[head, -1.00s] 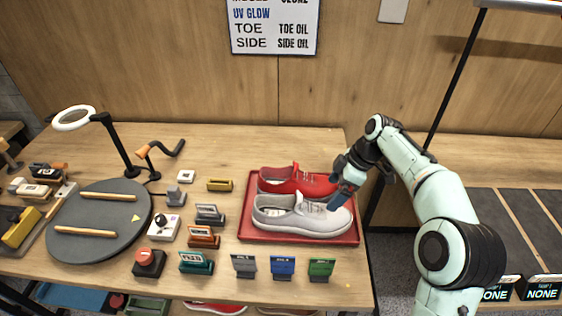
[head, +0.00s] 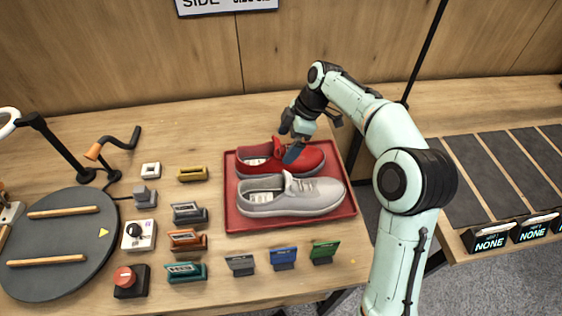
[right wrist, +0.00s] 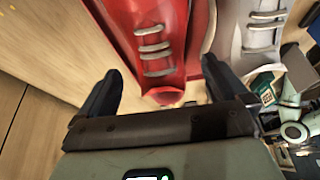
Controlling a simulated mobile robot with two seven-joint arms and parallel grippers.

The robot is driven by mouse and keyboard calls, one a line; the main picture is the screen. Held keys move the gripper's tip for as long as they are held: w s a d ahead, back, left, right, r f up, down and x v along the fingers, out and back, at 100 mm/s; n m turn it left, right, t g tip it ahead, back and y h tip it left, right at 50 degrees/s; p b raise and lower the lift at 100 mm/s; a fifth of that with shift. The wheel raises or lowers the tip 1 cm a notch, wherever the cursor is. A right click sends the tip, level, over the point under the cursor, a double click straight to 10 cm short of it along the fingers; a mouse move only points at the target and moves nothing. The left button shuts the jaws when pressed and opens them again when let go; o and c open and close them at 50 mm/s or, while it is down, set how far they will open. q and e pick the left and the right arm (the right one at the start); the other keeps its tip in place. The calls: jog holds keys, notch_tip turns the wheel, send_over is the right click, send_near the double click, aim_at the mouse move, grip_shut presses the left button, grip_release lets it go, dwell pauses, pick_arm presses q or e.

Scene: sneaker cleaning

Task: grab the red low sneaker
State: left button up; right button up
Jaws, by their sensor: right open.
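The red low sneaker (head: 308,160) lies in the back half of a red tray (head: 230,219), its toe to the right in the head view. A grey low sneaker (head: 300,203) lies in front of it in the same tray. My right gripper (head: 285,148) is over the red sneaker's laces, and its fingers hide part of the shoe. In the right wrist view the open fingers (right wrist: 160,90) stand apart, with the red sneaker (right wrist: 150,25) ahead and nothing between the pads that I can see held. My left gripper is not in view.
A round grey turntable (head: 60,225) with wooden bars stands at the left. Several small coloured blocks and holders stand between it and the tray, and a blue holder (head: 283,258) is at the front. A rack with dark panels (head: 485,185) is at the right.

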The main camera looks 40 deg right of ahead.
aim_at(283, 150)
jog(key=shift+b+x, duration=0.3)
jog(key=shift+x, duration=2.4)
jog(key=shift+d, duration=0.1)
jog(key=c, duration=1.2)
